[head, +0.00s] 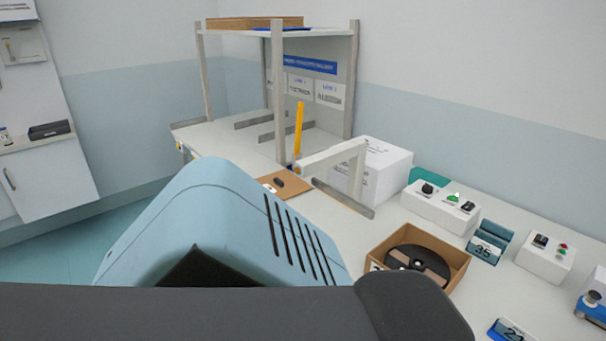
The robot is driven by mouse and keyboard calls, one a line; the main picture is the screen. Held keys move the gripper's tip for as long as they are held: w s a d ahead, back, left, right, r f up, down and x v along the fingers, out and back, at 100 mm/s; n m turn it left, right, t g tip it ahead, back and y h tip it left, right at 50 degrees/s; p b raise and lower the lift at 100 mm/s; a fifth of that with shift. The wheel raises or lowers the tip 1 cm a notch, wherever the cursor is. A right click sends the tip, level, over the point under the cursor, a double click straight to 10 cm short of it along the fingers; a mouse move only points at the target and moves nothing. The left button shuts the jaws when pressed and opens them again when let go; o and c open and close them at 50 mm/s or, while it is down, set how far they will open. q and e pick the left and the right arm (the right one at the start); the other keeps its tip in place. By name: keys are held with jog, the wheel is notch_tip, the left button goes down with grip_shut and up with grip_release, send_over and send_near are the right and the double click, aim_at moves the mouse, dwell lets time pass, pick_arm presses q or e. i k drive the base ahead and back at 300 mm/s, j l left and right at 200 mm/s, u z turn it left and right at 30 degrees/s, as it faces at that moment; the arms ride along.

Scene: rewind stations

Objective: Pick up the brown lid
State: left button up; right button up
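A flat brown piece with a small dark knob-like part on it, which looks like the brown lid (292,190), lies on the white bench in the middle of the head view. My large blue and black body part covers the area in front of it and may hide part of it. An open brown box (458,262) holding a black reel (418,262) stands to the right. Neither of my grippers shows in this view, so their distance from the lid cannot be seen.
A shelf frame with a yellow upright bar (298,130) stands behind the lid. A pale bracket (345,197) and a white box (385,172) are to its right. Control boxes (440,207) and a blue holder (489,243) line the bench at right.

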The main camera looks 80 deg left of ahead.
aim_at(283, 184)
jog(key=u, duration=2.7)
